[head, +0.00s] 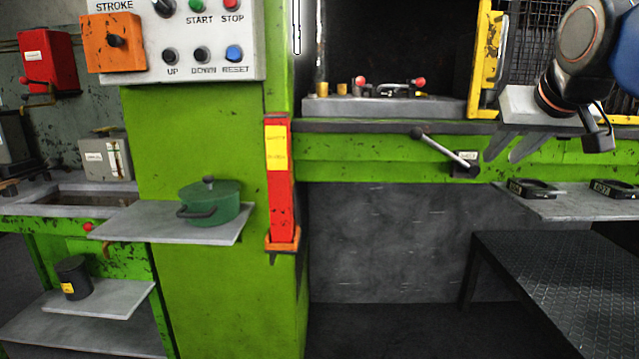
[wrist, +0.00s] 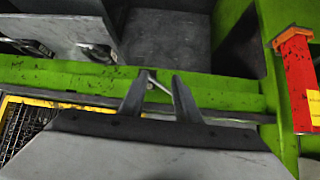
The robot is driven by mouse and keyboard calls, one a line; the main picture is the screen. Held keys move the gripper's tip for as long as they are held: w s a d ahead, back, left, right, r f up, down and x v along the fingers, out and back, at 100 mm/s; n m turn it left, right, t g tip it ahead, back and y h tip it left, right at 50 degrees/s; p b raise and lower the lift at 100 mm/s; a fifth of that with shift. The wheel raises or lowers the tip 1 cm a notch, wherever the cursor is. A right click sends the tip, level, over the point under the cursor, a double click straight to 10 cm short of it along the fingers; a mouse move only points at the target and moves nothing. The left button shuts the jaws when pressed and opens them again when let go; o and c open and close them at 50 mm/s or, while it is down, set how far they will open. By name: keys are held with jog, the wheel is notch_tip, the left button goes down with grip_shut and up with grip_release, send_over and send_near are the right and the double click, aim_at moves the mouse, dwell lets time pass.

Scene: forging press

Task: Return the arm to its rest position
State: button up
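My gripper (head: 507,150) hangs at the upper right of the head view, in front of the green press beam (head: 370,158) and right of the lever (head: 445,148). In the wrist view its two dark fingers (wrist: 158,84) stand apart with nothing held between them. The lever (wrist: 153,80) shows beyond the fingertips, against the green beam, apart from them. Part of my arm shows at the top right corner of the head view.
A yellow guard frame (head: 486,60) stands close behind my gripper. A shelf (head: 575,207) with dark blocks (head: 535,188) lies below right, above a dark tread-plate table (head: 560,270). A green pot (head: 210,202) sits on the left shelf. A control panel (head: 185,45) hangs upper left.

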jog(key=s+a+f+g, duration=0.1)
jog(key=s+f, duration=0.4)
jog(key=f, duration=0.6)
jog(key=s+a+f+n+g, duration=0.1)
jog(key=s+f, duration=0.5)
jog(key=f, duration=0.6)
jog(key=s+a+f+g+y, duration=0.1)
jog(key=s+a+f+g, duration=0.1)
jog(key=s+f, duration=0.4)
notch_tip(320, 180, down, 6)
jog(key=shift+a+r+g, duration=0.1)
jog(key=shift+a+g, duration=0.2)
jog(key=shift+g, duration=0.1)
